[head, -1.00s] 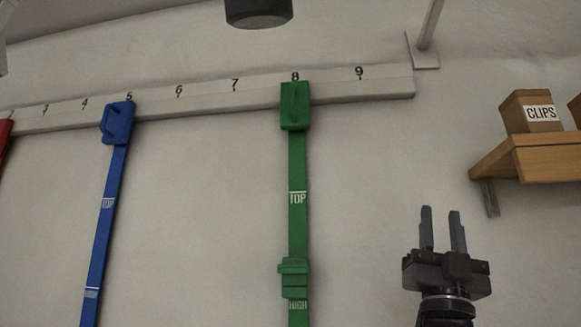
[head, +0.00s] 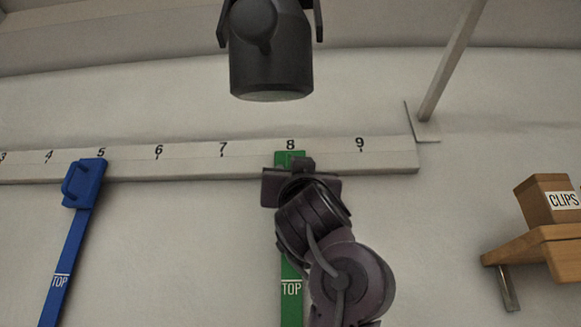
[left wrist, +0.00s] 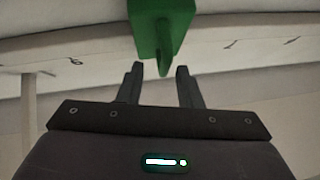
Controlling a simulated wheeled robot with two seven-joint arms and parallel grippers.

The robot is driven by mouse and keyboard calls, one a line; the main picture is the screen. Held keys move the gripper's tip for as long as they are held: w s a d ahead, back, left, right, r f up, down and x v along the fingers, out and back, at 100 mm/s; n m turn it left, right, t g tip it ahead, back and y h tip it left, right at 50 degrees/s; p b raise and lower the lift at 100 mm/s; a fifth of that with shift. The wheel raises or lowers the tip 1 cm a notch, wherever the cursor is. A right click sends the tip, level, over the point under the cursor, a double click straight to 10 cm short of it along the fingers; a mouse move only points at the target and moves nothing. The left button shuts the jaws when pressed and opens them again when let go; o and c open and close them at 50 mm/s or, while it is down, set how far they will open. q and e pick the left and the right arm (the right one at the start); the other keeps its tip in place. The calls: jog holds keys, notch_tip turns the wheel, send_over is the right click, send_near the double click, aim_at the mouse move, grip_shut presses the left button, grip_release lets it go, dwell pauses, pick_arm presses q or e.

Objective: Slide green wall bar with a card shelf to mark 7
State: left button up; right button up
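The green wall bar (head: 291,289) hangs from the white numbered rail (head: 390,165), its green top block (head: 290,157) under mark 8. Mark 7 (head: 223,149) is to the left of it on the rail. My left gripper (head: 300,185) is in front of the green block and hides most of it. In the left wrist view, the fingers of my left gripper (left wrist: 160,72) are apart, with the green handle (left wrist: 164,58) between their tips. No contact with the handle is visible. The card shelf is out of view. My right gripper is not in view.
A blue wall bar (head: 59,277) hangs under mark 5, left of the green one. The rail between marks 5 and 8 is clear. A dark lamp (head: 270,55) hangs above. A wooden shelf (head: 530,245) with a CLIPS box (head: 549,203) is at the right.

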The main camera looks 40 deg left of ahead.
pick_arm(q)
jog(key=shift+w+a+r+p, duration=0.25)
jog(key=shift+a+r+p, duration=0.1)
jog(key=shift+a+r, duration=0.15)
jog(key=shift+w+a+r+p, duration=0.2)
jog(key=shift+a+r+p, duration=0.1)
jog(key=shift+a+r, duration=0.15)
jog(key=shift+w+a+r, duration=0.2)
jog(key=shift+a+r, duration=0.05)
jog(key=shift+w+d, duration=0.15)
jog(key=shift+d, duration=0.1)
jog(key=shift+a, duration=0.15)
grip_shut()
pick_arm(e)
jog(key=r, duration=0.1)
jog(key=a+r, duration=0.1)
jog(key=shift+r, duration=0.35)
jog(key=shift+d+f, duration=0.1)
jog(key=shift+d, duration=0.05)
